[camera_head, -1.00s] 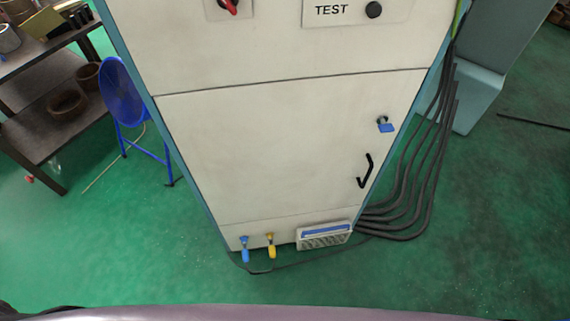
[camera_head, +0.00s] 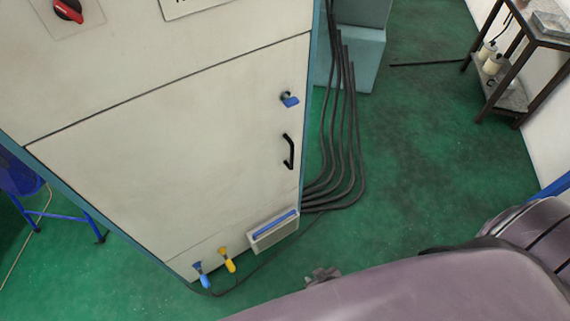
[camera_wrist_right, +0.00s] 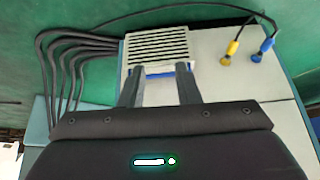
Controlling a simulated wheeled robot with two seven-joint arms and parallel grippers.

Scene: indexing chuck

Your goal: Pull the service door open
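The service door (camera_head: 170,150) is the large cream lower panel of the cabinet, and it looks closed. Its black bar handle (camera_head: 289,152) is near the right edge, below a blue latch or lock (camera_head: 289,99). My right gripper (camera_head: 322,275) shows only as a small grey part beyond my arm, low and right of the cabinet, apart from the handle. In the right wrist view its two fingers (camera_wrist_right: 158,78) are spread with nothing between them. The handle is not visible in that view. My left gripper is not in view.
A shelf table (camera_head: 510,80) stands far right. Green floor between is mostly clear.

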